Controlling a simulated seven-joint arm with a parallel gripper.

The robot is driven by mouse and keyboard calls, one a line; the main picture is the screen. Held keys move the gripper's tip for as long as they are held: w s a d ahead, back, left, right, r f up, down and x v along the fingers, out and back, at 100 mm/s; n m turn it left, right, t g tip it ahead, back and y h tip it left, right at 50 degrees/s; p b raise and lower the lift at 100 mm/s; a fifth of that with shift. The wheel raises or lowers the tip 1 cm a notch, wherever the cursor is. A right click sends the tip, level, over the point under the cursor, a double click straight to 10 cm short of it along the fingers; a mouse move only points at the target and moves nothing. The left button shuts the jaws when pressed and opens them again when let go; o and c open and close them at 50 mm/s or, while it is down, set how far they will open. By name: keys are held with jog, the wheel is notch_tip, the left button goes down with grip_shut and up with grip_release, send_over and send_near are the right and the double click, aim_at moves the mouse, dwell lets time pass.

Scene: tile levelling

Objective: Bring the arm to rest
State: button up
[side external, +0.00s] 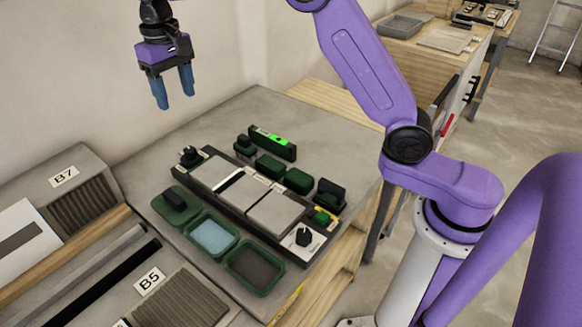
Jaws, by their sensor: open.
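My gripper (174,88) is purple and black with two blue fingers. It hangs at the upper left, high above the grey worktop (305,120) and in front of the pale wall. The fingers point down and are apart, with nothing between them. Below and to the right of it, a dark frame holds grey tiles (275,213) in a row, with black knobs (303,237) at its ends. The gripper touches none of these things.
Green trays (254,269) stand in front of the frame, one with a light blue inside. Green blocks (298,181) and a black level with a bright green vial (272,142) lie behind it. Boxes labelled B7 (64,177) and B5 (150,280) are at left.

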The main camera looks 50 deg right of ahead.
jog(key=s+n, duration=0.3)
jog(key=s, duration=0.7)
jog(key=s+d+f+n, duration=0.2)
jog(key=s+d+n, duration=0.1)
jog(key=s, duration=0.6)
jog(key=s+d+f+n, duration=0.2)
jog(key=s+d, duration=0.3)
jog(key=s, duration=0.5)
jog(key=s+d+f+n, duration=0.3)
jog(key=s+d+n, duration=0.1)
jog(key=s, duration=0.6)
jog(key=shift+d, duration=0.5)
